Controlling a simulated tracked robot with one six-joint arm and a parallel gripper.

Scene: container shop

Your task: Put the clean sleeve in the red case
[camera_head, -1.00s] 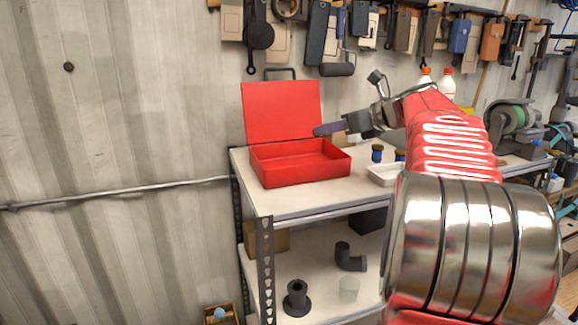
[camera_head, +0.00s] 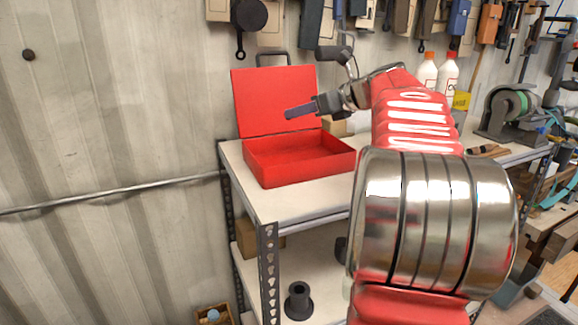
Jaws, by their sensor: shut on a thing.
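The red case (camera_head: 262,172) stands open on the shelf top, its lid (camera_head: 250,100) raised at the back. The inside that I can see looks empty. My gripper (camera_head: 316,107) is shut on a dark purple-grey sleeve (camera_head: 299,112). The sleeve sticks out to the left of the jaws and appears in front of the lid, above the case's right part. It is apart from the case floor. I cannot tell from here whether the sleeve is clean.
The shelf top (camera_head: 285,204) is clear in front of the case. Two white bottles (camera_head: 447,75) and a bench grinder (camera_head: 507,110) stand further right. Tools hang on the wall above. A dark flanged part (camera_head: 298,302) stands on the lower shelf. My arm hides the right of the shelf.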

